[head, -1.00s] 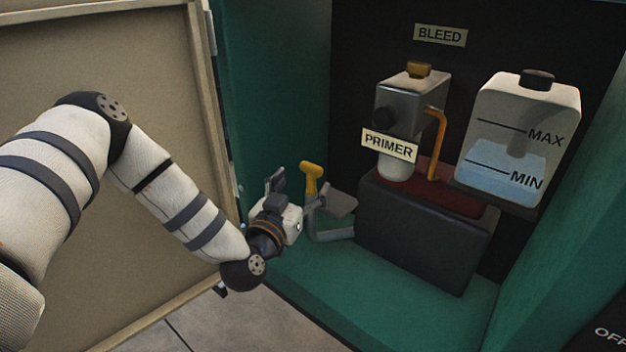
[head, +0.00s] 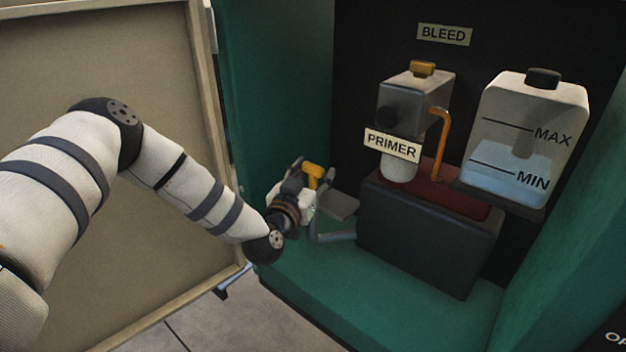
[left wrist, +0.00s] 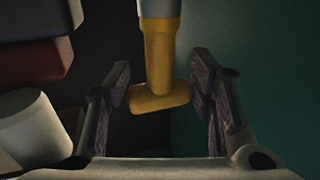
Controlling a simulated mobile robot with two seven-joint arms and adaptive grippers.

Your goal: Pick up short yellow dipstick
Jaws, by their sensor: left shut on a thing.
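The short yellow dipstick shows as a yellow T-shaped handle (head: 316,172) at the left of the bay in the head view. In the left wrist view its crossbar and stem (left wrist: 158,75) lie between my finger pads, and the stem meets a pale grey tube (left wrist: 159,8) at the top edge. My left gripper (left wrist: 161,92) is shut on the handle, with one pad at each end of the crossbar. In the head view the gripper hides part of the handle and of the tube below it. My right gripper is in neither view.
A dark block (head: 425,240) with a red top stands right of the dipstick, with the PRIMER unit (head: 415,100) and orange pipe (head: 440,140) above. A fluid tank (head: 525,135) is further right. An open beige door panel (head: 120,60) is at left. The green floor (head: 400,305) is clear in front.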

